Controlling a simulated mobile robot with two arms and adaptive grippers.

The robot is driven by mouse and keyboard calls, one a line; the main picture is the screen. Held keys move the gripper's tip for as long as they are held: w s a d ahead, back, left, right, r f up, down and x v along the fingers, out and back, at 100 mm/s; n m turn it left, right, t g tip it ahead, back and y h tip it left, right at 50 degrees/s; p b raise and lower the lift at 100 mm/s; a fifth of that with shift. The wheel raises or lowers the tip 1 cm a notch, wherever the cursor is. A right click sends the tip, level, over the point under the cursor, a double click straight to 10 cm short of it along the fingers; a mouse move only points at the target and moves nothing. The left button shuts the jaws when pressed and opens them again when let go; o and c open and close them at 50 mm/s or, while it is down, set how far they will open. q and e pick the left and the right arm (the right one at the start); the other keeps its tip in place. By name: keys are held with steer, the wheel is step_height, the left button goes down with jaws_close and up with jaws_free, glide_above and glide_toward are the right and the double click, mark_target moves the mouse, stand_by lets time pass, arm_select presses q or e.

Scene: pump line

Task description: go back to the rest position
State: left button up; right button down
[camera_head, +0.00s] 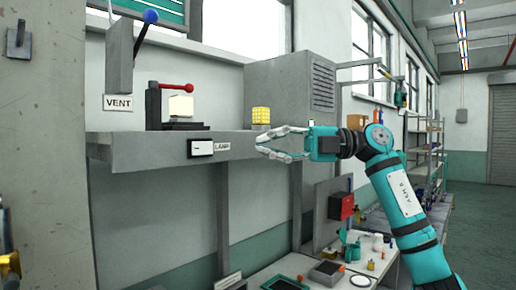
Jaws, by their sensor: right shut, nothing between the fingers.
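My right gripper (262,144) is in the middle of the picture, at the end of my teal right arm, which comes in from the lower right. Its pale fingers point left, at the right end of the grey shelf. The gripper is shut with nothing held in it. In the picture it lies just below a yellow ribbed block and right of the LAMP label (222,146); whether it touches the shelf I cannot tell.
The grey shelf (120,147) carries a red-handled lever (175,87), a pale block (181,107) and the yellow block (261,115). A blue-knobbed VENT lever (150,17) is above. A white bench (262,278) with small parts lies below. Open floor (482,225) is at right.

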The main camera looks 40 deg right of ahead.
arm_select(q)
steer(key=shift+s+f, duration=0.1)
steer(key=shift+s, duration=0.85)
arm_select(e)
steer(key=shift+w+f, duration=0.1)
steer(key=shift+w, duration=0.1)
steer(key=shift+s, duration=0.1)
arm_select(q)
steer(key=shift+w+a, duration=0.1)
steer(key=shift+w, duration=0.05)
